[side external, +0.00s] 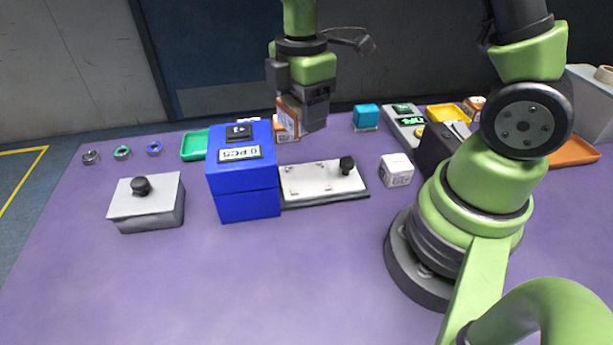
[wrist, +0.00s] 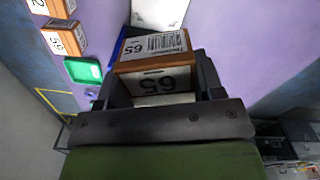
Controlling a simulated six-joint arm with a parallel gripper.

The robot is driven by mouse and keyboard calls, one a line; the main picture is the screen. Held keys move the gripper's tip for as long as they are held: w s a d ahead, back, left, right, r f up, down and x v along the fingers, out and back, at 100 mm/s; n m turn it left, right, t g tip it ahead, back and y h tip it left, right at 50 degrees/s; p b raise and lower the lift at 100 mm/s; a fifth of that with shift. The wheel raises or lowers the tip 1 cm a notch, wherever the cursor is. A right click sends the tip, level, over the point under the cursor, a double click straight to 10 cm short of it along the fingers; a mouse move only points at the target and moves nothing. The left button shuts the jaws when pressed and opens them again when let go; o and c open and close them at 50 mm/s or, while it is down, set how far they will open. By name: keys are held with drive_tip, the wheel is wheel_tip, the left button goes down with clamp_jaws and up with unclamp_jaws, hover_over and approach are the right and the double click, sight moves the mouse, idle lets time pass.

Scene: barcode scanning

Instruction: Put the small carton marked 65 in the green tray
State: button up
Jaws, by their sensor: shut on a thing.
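My gripper (side external: 300,108) is shut on a small orange-and-white carton (side external: 289,115), held in the air behind the blue box. In the wrist view, the carton (wrist: 154,80) shows the number 65 and a barcode label between the fingers. The green tray (side external: 194,146) lies on the table left of the blue box, apart from the gripper. It also shows in the wrist view (wrist: 84,71), left of the held carton. I see nothing in the tray.
A tall blue box (side external: 243,198) stands in front of the gripper, beside a white plate with a black knob (side external: 320,182). A grey box (side external: 148,208) stands at left. Another carton, marked 59 (wrist: 66,38), shows in the wrist view. The front table is clear.

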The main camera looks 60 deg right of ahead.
sight(307, 178)
drive_tip(key=n, duration=0.2)
drive_tip(key=f+n, duration=0.1)
drive_tip(key=n, duration=0.4)
drive_tip(key=shift+s+d+f, duration=0.15)
drive_tip(key=shift+d+f, duration=0.05)
drive_tip(key=shift+d, duration=0.05)
drive_tip(key=n, duration=0.3)
drive_tip(key=f+n, duration=0.1)
drive_tip(key=n, duration=0.2)
drive_tip(key=shift+s+d+n, duration=0.1)
drive_tip(key=shift+d+n, duration=0.05)
drive_tip(key=shift+n, duration=0.15)
wheel_tip(307, 178, down, 10)
drive_tip(key=shift+r, duration=0.15)
drive_tip(key=shift+f, duration=0.2)
drive_tip(key=o, duration=1.1)
